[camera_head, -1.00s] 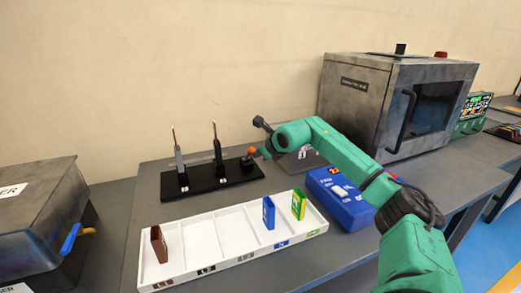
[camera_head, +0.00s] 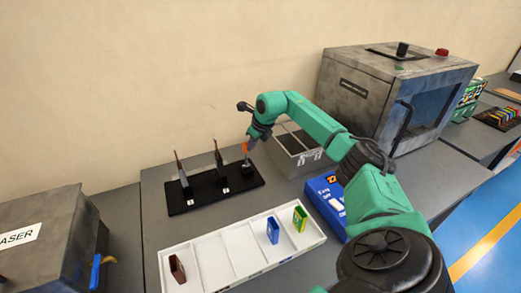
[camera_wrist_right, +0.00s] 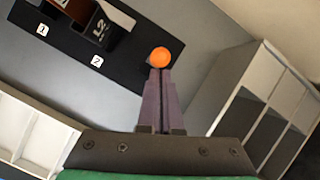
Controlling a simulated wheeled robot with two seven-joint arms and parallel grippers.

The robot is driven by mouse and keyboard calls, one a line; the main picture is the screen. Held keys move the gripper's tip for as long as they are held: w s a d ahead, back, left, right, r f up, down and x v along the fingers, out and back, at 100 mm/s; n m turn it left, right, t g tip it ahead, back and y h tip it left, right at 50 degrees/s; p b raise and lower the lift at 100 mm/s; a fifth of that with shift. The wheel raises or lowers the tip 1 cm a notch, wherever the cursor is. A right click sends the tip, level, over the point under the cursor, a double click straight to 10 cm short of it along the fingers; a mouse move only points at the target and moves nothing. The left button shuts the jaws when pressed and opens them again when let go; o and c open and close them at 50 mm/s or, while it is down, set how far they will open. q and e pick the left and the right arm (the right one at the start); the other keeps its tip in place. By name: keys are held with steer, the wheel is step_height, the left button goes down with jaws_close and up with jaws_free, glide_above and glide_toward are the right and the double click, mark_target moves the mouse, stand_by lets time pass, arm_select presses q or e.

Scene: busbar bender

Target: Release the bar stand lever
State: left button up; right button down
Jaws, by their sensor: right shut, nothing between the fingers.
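The black bar stand (camera_head: 208,193) lies on the grey table, with two upright bars (camera_head: 181,170) in it. Its lever has an orange knob (camera_head: 246,147) at the stand's right end. My right gripper (camera_head: 250,140) is at the knob, coming from above and the right. In the right wrist view the orange knob (camera_wrist_right: 161,57) shows just past the tips of the right gripper (camera_wrist_right: 158,72). The fingers are shut together with nothing between them. Whether the tips touch the knob, I cannot tell. The lever's shaft is mostly hidden. My left gripper is out of view.
A white divided tray (camera_head: 205,240) with several coloured pieces lies in front of the stand. A grey metal box (camera_head: 296,152) and a blue control box (camera_head: 325,200) stand to the right. A large grey machine (camera_head: 360,100) is behind. A laser machine (camera_head: 40,245) is at left.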

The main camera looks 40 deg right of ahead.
steer(key=shift+w+d+r, duration=0.1)
steer(key=shift+w+r, duration=0.1)
steer(key=shift+r, duration=0.1)
steer(key=w+p+v, duration=0.1)
steer(key=p+v, duration=0.6)
steer(key=v, duration=0.2)
steer(key=shift+w+d+r, duration=0.15)
steer(key=shift+d+r, duration=0.25)
steer(key=shift+r, duration=0.1)
steer(key=shift+a, duration=0.1)
